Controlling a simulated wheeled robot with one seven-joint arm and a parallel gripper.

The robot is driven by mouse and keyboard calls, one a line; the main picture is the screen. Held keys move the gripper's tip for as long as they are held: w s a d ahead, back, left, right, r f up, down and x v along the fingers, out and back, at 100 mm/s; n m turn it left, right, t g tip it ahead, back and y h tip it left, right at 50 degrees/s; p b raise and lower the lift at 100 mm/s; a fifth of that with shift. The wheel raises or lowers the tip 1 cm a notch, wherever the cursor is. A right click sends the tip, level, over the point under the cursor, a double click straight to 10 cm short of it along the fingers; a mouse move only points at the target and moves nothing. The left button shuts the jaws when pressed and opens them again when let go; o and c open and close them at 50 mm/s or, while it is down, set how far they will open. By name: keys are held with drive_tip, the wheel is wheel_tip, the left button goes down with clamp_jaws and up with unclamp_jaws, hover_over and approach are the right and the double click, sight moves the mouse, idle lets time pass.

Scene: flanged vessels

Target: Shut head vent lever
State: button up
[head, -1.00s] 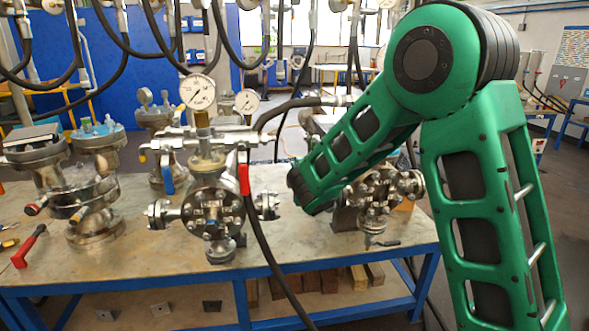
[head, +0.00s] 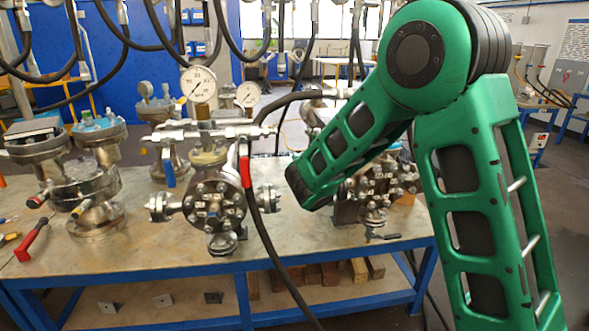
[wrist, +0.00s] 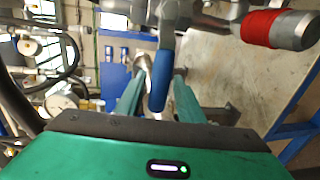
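A flanged vessel (head: 215,200) with a round gauge (head: 199,85) stands on the bench. On its top pipework a blue-handled lever (head: 168,172) hangs down at the left. A red-handled lever (head: 245,172) hangs at the right. I cannot tell by a label which is the head vent. My gripper (wrist: 159,70) shows in the wrist view, its two green fingers apart. The blue lever handle (wrist: 159,85) lies in the gap between them in the picture; contact is not clear. A red grip (wrist: 268,27) shows at upper right. In the head view my gripper cannot be made out.
More flanged vessels stand on the bench (head: 120,255) at the left (head: 90,180) and right (head: 372,190). A loose red-handled tool (head: 32,243) lies at the left edge. A black hose (head: 268,250) runs down past the front edge. The bench's front left is mostly clear.

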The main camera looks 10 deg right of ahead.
drive_tip(key=shift+s, duration=0.1)
drive_tip(key=s+r, duration=0.2)
drive_tip(key=s, duration=0.8)
drive_tip(key=shift+s, duration=0.15)
drive_tip(key=s+d+f+m+g+h, duration=0.2)
drive_tip(key=s+d+m+g+h, duration=0.15)
drive_tip(key=s+d+m, duration=0.7)
drive_tip(key=s+d+f+m+g+h, duration=0.25)
drive_tip(key=s+d+m+g, duration=0.2)
drive_tip(key=d, duration=1.15)
drive_tip(key=s+f+m+g+y, duration=0.1)
drive_tip(key=s+m+g+y, duration=0.5)
drive_tip(key=s, duration=2.1)
drive_tip(key=m+g, duration=0.1)
drive_tip(key=m, duration=0.2)
drive_tip(key=shift+s+a+f+m+g, duration=0.2)
drive_tip(key=shift+s+f+m+g, duration=0.1)
drive_tip(key=shift+s+g, duration=0.1)
